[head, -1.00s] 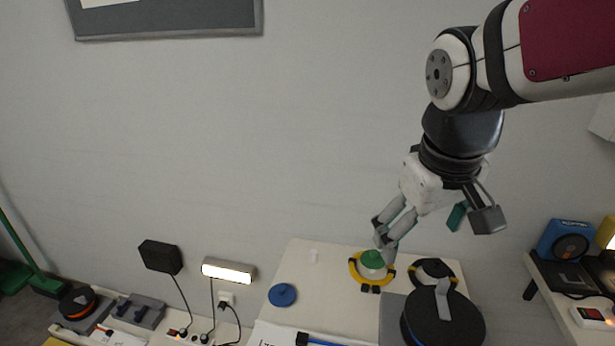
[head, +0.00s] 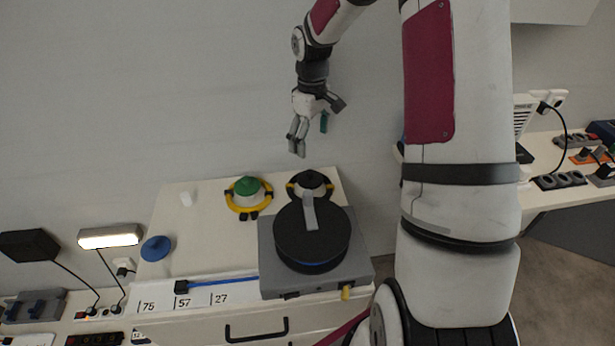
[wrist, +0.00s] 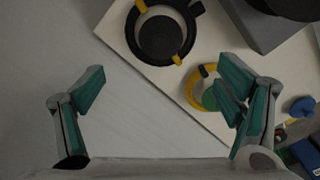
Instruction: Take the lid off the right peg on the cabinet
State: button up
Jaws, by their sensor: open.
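The cabinet's pale top (head: 215,225) carries two lidded pegs at its back. The right one has a black lid (head: 311,180) inside a black ring with yellow marks. The black lid also shows near the top of the wrist view (wrist: 162,38). The left one has a green lid (head: 247,185) inside a yellow ring; in the wrist view my right finger partly hides it. A blue lid (head: 156,247) lies at the cabinet's left. My gripper (head: 297,146) is open and empty, above and apart from the black lid. In the wrist view its fingers (wrist: 165,82) are wide apart.
A grey box (head: 352,270) with a large black disc (head: 312,238) stands just in front of the black lid. The wall is close behind.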

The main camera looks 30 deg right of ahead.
aim_at(310, 172)
notch_tip(310, 172, down, 13)
jog(key=shift+a, duration=0.1)
dwell(0.5)
jog(key=c, duration=1)
